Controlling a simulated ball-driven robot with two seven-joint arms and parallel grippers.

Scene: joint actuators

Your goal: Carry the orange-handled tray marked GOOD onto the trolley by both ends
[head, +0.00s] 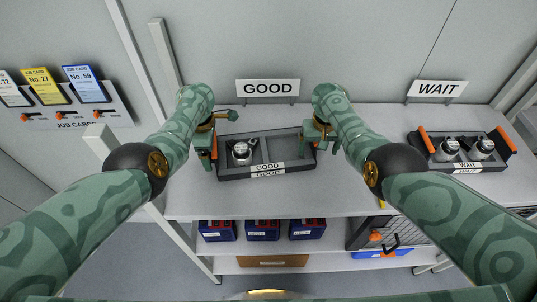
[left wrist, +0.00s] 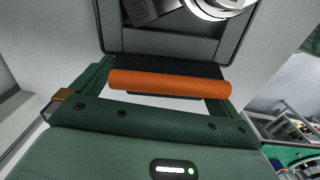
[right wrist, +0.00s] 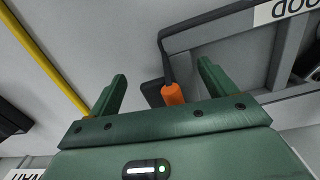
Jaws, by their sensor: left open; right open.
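The dark grey tray marked GOOD (head: 290,148) lies on the pale worktop with one silvery joint actuator (head: 240,153) in its left compartment; the right compartment looks empty. My left gripper (head: 208,152) is open at the tray's left end. In the left wrist view the orange handle (left wrist: 168,82) lies across the space between its open fingers (left wrist: 163,85). My right gripper (head: 320,138) is open at the right end. In the right wrist view the right handle (right wrist: 172,94) shows between its fingers (right wrist: 162,80), partly hidden by the gripper body. I cannot make out a trolley.
A second tray marked WAIT (head: 466,166), with orange handles and two actuators, stands to the right. A GOOD sign (head: 268,88) and a WAIT sign (head: 436,90) stand behind. Blue-red boxes (head: 262,230) sit on the shelf below. A job card rack (head: 75,110) is at left.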

